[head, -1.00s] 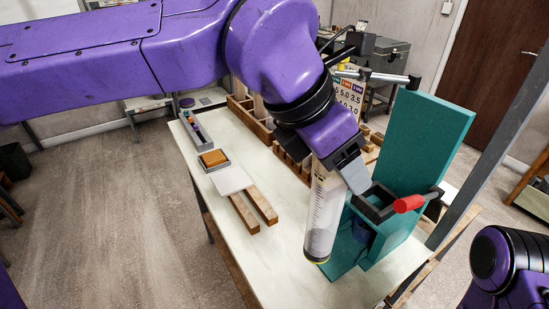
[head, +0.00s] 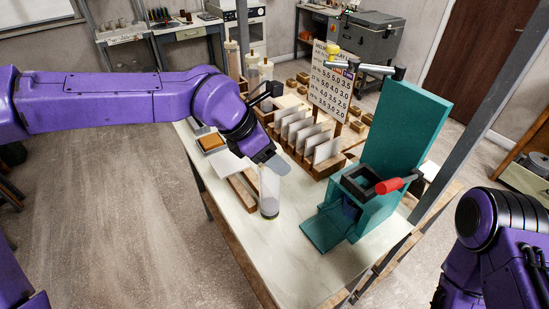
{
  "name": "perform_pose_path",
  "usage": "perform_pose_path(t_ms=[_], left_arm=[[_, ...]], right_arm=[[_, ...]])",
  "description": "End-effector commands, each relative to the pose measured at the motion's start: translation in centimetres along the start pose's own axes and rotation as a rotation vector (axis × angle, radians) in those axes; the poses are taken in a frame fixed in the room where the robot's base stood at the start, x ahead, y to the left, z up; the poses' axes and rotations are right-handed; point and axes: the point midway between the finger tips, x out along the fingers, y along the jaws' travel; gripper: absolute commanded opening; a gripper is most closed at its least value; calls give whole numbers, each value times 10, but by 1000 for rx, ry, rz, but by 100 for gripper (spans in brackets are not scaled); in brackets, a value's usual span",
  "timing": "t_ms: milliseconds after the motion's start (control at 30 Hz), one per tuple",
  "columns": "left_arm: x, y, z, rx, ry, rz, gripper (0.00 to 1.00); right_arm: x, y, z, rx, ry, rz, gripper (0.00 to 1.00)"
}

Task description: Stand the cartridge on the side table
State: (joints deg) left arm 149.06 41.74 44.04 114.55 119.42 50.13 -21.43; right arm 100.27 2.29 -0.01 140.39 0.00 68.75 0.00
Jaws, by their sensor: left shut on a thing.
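The cartridge (head: 269,192) is a clear, graduated cylinder with a dark lower end. My left gripper (head: 276,164) is shut on its upper part and holds it nearly upright. The cartridge is over the white worktable (head: 290,262), left of the teal press; I cannot tell whether its lower end touches the tabletop. My right arm shows at the right edge, but its gripper is out of view. Which table is the side table is not clear from this view.
The teal press (head: 402,130) with a red handle (head: 389,186) stands to the right. Wooden strips (head: 243,192) lie left of the cartridge. Behind are a rack of white cards (head: 297,130) and a number board (head: 331,82). The worktable's near part is clear.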

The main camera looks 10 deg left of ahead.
Motion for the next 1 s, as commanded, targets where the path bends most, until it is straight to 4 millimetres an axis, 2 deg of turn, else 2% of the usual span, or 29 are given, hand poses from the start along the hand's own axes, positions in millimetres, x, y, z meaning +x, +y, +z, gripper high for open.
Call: perform_pose_path(t_ms=[133,500,533,600,867,1000], left_arm=[[17,-2,-11,3,2,-2,9],[22,-2,-14,1,0,-1,9],[21,-2,-14,1,0,-1,70],[21,-2,-14,1,0,-1,86],[20,-2,-13,1,0,-1,86],[6,-1,-11,0,-4,0,86]], right_arm=[[-2,0,-1,0,0,0,0],[1,0,0,0,0,0,0],[0,0,0,0,0,0,0],[0,0,0,0,0,0,0],[-1,0,0,0,0,0,0],[1,0,0,0,0,0,0]])
